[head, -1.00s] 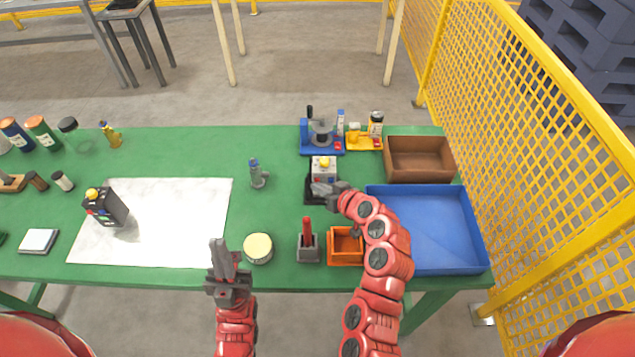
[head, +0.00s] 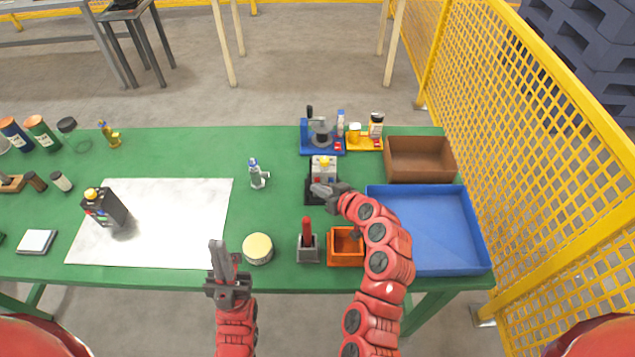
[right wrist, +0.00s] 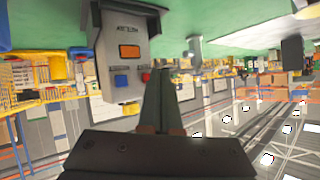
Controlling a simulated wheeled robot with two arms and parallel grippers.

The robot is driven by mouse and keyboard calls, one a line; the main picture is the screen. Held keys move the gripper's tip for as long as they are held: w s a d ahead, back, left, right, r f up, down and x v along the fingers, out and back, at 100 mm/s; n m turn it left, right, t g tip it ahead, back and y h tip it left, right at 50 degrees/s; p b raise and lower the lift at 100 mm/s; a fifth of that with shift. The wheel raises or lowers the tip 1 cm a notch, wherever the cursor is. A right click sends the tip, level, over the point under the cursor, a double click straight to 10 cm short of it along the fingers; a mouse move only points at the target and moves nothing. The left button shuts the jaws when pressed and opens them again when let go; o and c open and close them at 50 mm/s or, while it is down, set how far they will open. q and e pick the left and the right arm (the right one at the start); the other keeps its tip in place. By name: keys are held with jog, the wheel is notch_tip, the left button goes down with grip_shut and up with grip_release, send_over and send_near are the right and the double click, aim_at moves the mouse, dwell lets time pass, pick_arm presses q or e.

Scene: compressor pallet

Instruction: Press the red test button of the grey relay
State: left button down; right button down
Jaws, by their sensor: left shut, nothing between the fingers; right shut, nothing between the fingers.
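The grey relay (head: 323,166) stands on a black base at the right of the green table, with a yellow part on top. In the right wrist view the relay (right wrist: 124,60) appears upside down, with an orange window, a blue button (right wrist: 121,80) and the red test button (right wrist: 146,77). My right gripper (head: 316,189) is shut and empty in front of the relay. Its fingertips (right wrist: 158,72) are right beside the red button and partly overlap it; I cannot tell if they touch. My left gripper (head: 222,246) is shut and empty near the table's front edge.
A red-handled grey device (head: 308,246), an orange bin (head: 346,261) and a blue tray (head: 482,238) surround my right arm. A blue stand (head: 321,150) is behind the relay. A black device (head: 108,208) stands on the white sheet (head: 180,220). A yellow fence (head: 540,110) bounds the right.

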jog(key=shift+s+r, duration=0.1)
jog(key=shift+s, duration=0.05)
jog(key=s, duration=0.6)
dwell(0.4)
dwell(0.7)
